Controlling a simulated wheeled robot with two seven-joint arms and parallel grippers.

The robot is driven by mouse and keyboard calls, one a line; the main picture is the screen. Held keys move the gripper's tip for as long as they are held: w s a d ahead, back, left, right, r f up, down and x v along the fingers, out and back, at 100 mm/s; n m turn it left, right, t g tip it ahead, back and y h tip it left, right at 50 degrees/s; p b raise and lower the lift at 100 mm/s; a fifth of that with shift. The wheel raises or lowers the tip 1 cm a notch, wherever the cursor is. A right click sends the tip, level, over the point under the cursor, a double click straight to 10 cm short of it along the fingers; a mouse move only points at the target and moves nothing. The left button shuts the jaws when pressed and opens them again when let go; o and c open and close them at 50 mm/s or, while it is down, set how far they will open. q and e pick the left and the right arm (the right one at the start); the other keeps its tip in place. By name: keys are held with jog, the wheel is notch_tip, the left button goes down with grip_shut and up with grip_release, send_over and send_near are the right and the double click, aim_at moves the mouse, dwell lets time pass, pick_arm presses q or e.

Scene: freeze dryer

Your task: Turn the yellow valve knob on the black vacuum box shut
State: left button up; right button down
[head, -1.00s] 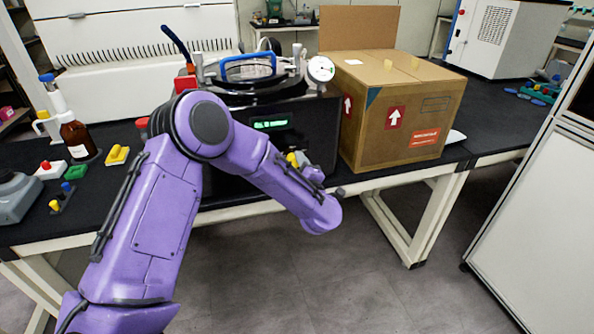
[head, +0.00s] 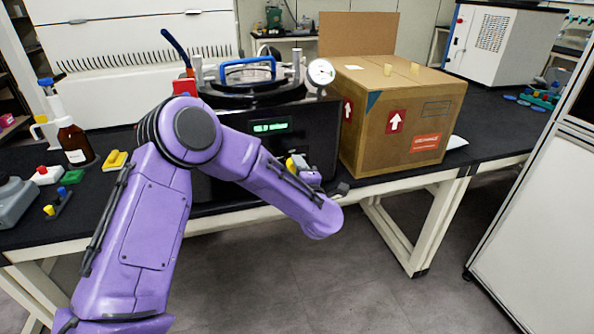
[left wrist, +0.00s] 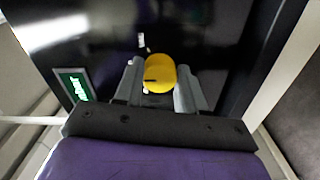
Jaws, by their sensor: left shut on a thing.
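The black vacuum box (head: 318,128) stands on the bench with a green lit display (head: 270,127) on its front. In the left wrist view the yellow valve knob (left wrist: 160,71) on the box front sits between the two grey fingers of my left gripper (left wrist: 158,86), which are shut on it. A dark slot shows on the knob's left side. In the head view my left arm covers much of the box front, and only a bit of yellow (head: 291,164) shows beside my wrist. The fingers are mostly hidden there. My right gripper is in neither view.
A cardboard box (head: 375,130) stands close to the right of the vacuum box. A white cabinet (head: 525,200) stands at the right.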

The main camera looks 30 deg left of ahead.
pick_arm(q)
jog(key=o, duration=1.1)
jog(key=shift+c, duration=0.2)
jog(key=b+v, duration=0.1)
jog(key=v, duration=0.9)
jog(key=shift+s+d, duration=0.2)
jog(key=shift+s, duration=0.1)
